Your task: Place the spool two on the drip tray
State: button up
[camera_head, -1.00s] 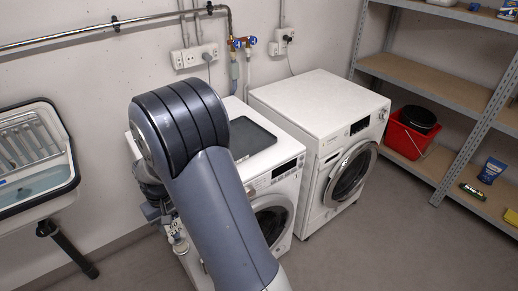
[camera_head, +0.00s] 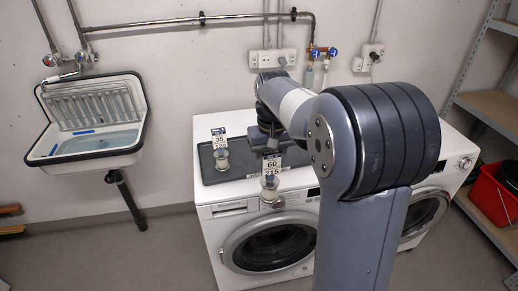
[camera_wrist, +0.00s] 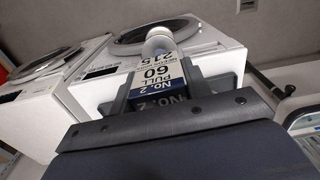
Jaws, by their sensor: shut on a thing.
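Spool two (camera_head: 270,188) is a pale spool with a white tag reading 60 and 215. In the wrist view its tag (camera_wrist: 158,78) also reads No. 2 and sits between the fingers. My gripper (camera_head: 270,150) is shut on it at the tag, with the spool body hanging below. In the head view it appears over the front edge of the left washer, in front of the drip tray; its exact height is unclear. The drip tray (camera_head: 243,158) is a dark, shallow rimmed tray on the left washer's top. My arm hides its right part.
Another tagged spool (camera_head: 221,160), marked 35 and 120, stands on the tray's left part. The left washer (camera_head: 215,213) has a second washer (camera_head: 457,150) to its right, partly behind my arm. A sink (camera_head: 90,150) hangs on the left. The wall pipe (camera_head: 180,22) runs behind.

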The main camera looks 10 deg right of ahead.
aim_at(254, 162)
jog(key=i, duration=0.85)
